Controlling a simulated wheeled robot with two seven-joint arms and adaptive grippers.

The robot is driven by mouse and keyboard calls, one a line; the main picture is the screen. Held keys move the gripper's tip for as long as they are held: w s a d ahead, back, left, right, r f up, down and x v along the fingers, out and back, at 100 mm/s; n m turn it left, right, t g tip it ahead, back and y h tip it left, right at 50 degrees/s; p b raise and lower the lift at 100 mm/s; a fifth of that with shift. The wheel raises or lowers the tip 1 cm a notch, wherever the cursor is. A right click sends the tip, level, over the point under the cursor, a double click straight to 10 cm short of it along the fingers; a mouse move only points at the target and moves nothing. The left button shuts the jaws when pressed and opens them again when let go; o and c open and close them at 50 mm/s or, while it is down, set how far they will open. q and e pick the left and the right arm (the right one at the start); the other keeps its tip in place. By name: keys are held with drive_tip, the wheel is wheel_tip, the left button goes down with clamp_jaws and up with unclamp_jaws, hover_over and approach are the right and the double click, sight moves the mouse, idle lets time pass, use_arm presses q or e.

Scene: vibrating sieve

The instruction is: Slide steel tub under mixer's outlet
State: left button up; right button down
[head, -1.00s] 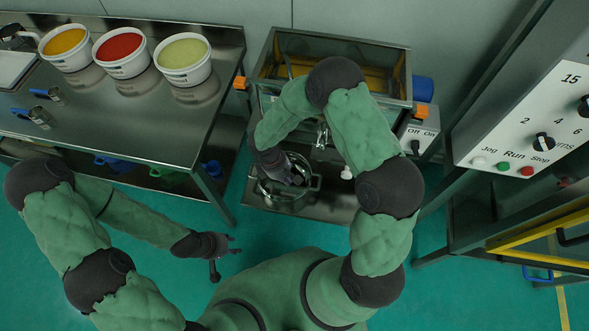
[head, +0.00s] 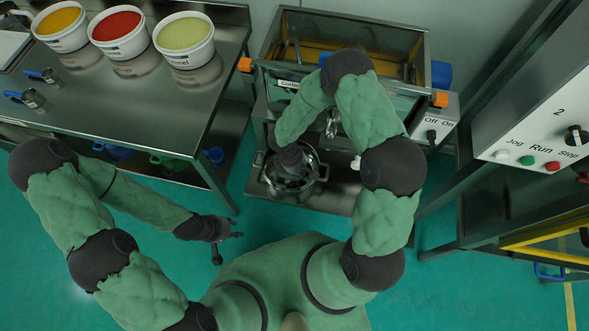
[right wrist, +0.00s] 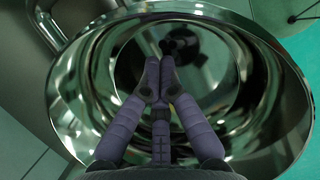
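The round, shiny steel tub (head: 319,178), with side handles, stands on a low metal shelf below the glass-sided machine (head: 417,58). My right gripper (head: 289,180) reaches down inside its rim. In the right wrist view my right gripper (right wrist: 160,68) has its fingertips together with nothing visible between them, over the tub's mirror-like inside (right wrist: 82,105). Finger contact with the wall cannot be told. My left gripper (head: 232,236) is empty with fingers spread, over the floor. A small metal spout (head: 333,125) shows behind the tub, partly hidden by my right arm. I cannot tell which machine is the mixer.
A steel table (head: 110,105) with red (head: 119,35), yellow-orange (head: 60,28) and pale green (head: 184,41) filled buckets stands left. A control panel (head: 545,135) on a dark frame and a yellow bar (head: 545,232) are at right. Green floor between is open.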

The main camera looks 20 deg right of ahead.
use_arm(q)
drive_tip(key=shift+f, duration=0.25)
use_arm(e)
drive_tip(key=shift+s+d+r, duration=0.1)
drive_tip(key=shift+s+d, duration=0.55)
drive_tip(key=shift+d, duration=0.35)
drive_tip(key=s+d, duration=0.1)
drive_tip(key=d, duration=0.1)
drive_tip(key=s+d+b, duration=0.1)
drive_tip(key=d, duration=0.1)
drive_tip(key=s+d+b, duration=0.1)
drive_tip(key=s+d, duration=0.1)
drive_tip(key=shift+s+d, duration=0.1)
drive_tip(key=shift+d, duration=0.3)
use_arm(q)
wheel_tip(320, 180, down, 2)
